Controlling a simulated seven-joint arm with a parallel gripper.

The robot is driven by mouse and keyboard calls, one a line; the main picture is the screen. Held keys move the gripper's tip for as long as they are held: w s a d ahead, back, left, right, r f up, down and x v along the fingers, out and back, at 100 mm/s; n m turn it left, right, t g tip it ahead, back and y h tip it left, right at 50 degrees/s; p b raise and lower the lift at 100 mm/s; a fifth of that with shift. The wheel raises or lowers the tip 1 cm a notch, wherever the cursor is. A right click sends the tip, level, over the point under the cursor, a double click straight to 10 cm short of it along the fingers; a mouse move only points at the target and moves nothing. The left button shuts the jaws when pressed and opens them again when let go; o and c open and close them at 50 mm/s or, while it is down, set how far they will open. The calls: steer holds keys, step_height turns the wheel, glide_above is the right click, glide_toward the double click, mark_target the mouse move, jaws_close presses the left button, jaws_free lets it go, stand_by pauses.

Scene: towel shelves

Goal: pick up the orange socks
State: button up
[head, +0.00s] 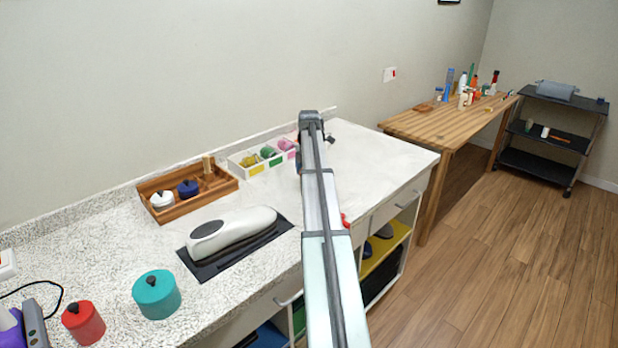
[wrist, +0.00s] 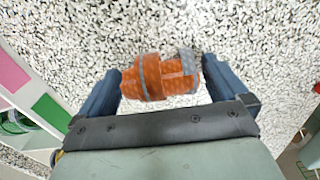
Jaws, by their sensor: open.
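The orange socks (wrist: 160,76) are a rolled bundle with grey parts at the right end, lying on the speckled countertop in the wrist view. My gripper (wrist: 162,70) is open, with one blue-grey finger at each end of the bundle. The right finger is very close to the grey end; I cannot tell whether either finger touches. In the head view my arm hides the socks and most of the gripper.
A white divided box (head: 262,157) with coloured labels and small bundles stands just left of my gripper; its edge shows in the wrist view (wrist: 50,108). A wooden tray (head: 222,192), a white device on a dark mat (head: 268,237) and a teal canister (head: 156,294) are further left.

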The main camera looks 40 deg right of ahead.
steer(key=shift+c, duration=0.3)
steer(key=c, duration=0.8)
